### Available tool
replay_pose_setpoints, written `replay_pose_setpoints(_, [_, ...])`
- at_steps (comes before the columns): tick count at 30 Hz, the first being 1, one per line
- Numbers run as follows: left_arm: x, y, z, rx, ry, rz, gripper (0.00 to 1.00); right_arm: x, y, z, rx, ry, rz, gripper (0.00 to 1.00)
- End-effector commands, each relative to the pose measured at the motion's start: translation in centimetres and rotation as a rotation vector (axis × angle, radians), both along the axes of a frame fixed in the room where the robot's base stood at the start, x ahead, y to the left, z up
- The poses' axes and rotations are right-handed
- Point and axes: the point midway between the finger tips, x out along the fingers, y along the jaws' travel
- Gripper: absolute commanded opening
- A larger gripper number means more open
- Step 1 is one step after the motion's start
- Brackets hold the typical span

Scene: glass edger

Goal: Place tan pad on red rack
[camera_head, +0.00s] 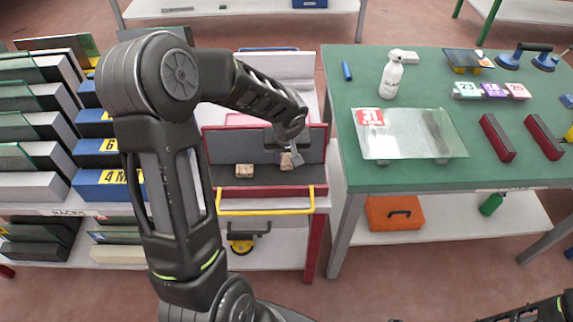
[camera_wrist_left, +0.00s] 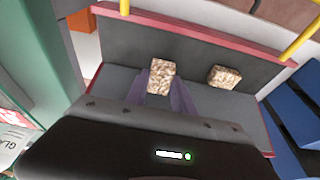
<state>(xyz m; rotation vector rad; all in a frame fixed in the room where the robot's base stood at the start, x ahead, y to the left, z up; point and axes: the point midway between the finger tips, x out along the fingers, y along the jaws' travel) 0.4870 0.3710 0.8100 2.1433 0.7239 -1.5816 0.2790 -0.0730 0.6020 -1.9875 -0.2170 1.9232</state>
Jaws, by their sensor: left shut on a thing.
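A tan pad (camera_wrist_left: 161,77), a small speckled block, is between the fingers of my left gripper (camera_wrist_left: 158,92), which is shut on it. In the head view this pad (camera_head: 287,161) is at the right part of the red rack (camera_head: 262,192), over its grey floor. I cannot tell whether it touches the floor. A second tan pad (camera_head: 244,171) lies on the rack to its left, and it also shows in the left wrist view (camera_wrist_left: 224,77). My left gripper (camera_head: 290,157) reaches in from above. My right gripper is not clearly seen; only part of my arm shows at the lower right corner.
A yellow handle bar (camera_head: 266,210) runs along the rack's front. Blue racks (camera_head: 108,184) stand to the left. To the right, a green table (camera_head: 460,180) holds a glass sheet (camera_head: 412,133), a white spray bottle (camera_head: 391,76) and dark red blocks (camera_head: 497,138).

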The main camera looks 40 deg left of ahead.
Motion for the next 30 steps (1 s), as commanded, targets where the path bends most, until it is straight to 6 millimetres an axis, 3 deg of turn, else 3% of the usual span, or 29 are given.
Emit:
replay_pose_setpoints(4, [0.0,0.0,-0.6,-0.001,0.001,0.0,0.0,0.0,0.0,0.0,0.0,0.0,0.0,0.36])
replay_pose_setpoints(12, [0.0,-0.1,-3.7,-0.001,0.001,-0.002,0.0,0.0,0.0,-0.2,0.0,0.0,0.0,0.36])
replay_pose_setpoints(24, [0.0,0.0,-4.1,-0.001,-0.001,0.0,0.0,0.0,0.0,-0.7,0.0,0.0,0.0,0.36])
replay_pose_setpoints(25, [0.0,0.0,-4.1,-0.001,-0.001,0.0,0.3,0.0,0.0,-0.7,0.0,0.0,0.0,0.36])
replay_pose_setpoints(30, [0.0,0.0,-4.0,-0.001,-0.001,0.0,0.44,0.0,0.0,-0.5,0.0,0.0,0.0,0.36])
